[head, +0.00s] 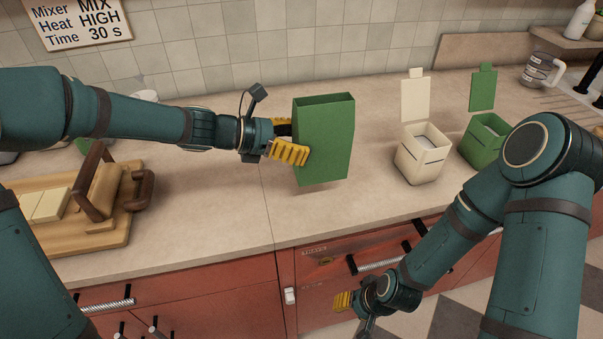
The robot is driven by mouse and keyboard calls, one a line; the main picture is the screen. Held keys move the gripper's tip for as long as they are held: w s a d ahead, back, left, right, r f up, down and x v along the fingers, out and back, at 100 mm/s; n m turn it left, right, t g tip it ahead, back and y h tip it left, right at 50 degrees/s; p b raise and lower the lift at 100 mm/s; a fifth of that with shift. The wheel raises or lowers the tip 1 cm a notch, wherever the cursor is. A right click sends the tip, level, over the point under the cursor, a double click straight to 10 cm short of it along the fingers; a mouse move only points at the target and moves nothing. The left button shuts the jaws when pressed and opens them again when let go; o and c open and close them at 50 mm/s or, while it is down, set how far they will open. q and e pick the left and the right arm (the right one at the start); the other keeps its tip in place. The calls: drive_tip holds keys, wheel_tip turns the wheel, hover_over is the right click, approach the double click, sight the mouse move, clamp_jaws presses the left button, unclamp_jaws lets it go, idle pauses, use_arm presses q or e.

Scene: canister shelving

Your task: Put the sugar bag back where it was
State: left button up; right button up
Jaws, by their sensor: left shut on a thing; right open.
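The sugar bag appears to be the tall green open-topped bag (324,142) in the middle of the head view; no label shows on it. My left gripper (293,141) is shut on the bag's left side and holds it roughly upright above the counter. My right gripper (354,303) is low, in front of the red drawers, away from the bag; it is open and empty. A cream canister (420,160) and a green canister (484,145) stand on the counter to the right, each with a raised panel behind it.
A wooden board (110,232) with pale blocks and a brown-handled press is at the left on the counter (220,215). A measuring jug (540,70) stands at the back right, near a shelf with a white bottle (580,20). The counter around the bag is clear.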

sight(296, 164)
use_arm(q)
drive_tip(key=shift+f+b, duration=0.65)
drive_tip(key=shift+f, duration=2.4)
drive_tip(key=o, duration=1.3)
drive_tip(key=shift+f, duration=0.1)
